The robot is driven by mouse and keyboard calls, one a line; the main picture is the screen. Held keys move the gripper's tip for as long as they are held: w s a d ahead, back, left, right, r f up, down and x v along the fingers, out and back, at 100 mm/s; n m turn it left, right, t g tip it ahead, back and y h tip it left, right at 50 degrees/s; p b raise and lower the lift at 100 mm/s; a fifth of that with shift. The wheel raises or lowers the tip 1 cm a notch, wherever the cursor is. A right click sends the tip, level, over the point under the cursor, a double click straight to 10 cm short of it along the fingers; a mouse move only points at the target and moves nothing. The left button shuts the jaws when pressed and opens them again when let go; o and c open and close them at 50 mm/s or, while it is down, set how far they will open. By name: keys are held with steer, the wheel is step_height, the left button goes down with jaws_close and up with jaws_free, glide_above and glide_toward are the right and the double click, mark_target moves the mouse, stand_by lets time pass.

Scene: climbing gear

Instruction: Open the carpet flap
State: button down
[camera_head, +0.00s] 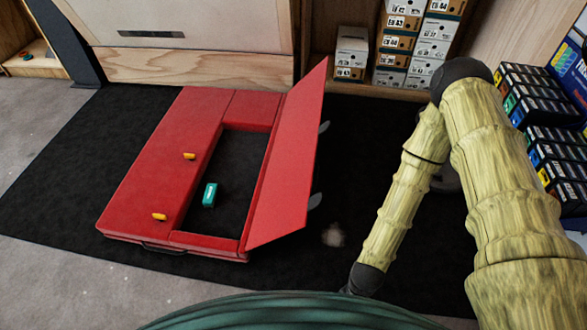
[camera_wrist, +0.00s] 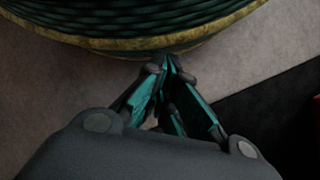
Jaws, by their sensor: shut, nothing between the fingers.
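A red pad-like case (camera_head: 160,165) lies on the black mat, with a rectangular opening in its top. Its red flap (camera_head: 290,155) stands raised along the right side of the opening, leaning to the right. Two orange tabs sit on the case left of the opening, one farther back (camera_head: 189,156) and one nearer (camera_head: 159,217). A small teal block (camera_head: 210,195) lies inside the dark opening. My gripper (camera_wrist: 168,66) is shut and empty in the wrist view, low over the grey floor and apart from the case. In the head view the fingers are hidden at the bottom.
Bare black mat (camera_head: 375,140) lies between the case and my arm. Shoe boxes (camera_head: 400,43) stand on a shelf at the back, and dark boxes (camera_head: 545,115) are stacked at right. A wooden panel (camera_head: 190,66) stands behind the case.

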steer(key=w+d+r+n+t+h+p, duration=0.1)
steer(key=d+r+n+t+h+p, duration=0.2)
steer(key=d+r+n, duration=0.6)
step_height(320, 180, up, 30)
steer(key=t+p, duration=0.1)
steer(key=p, duration=2.8)
steer(key=c, duration=1.8)
jaws_free()
steer(key=shift+d, duration=0.1)
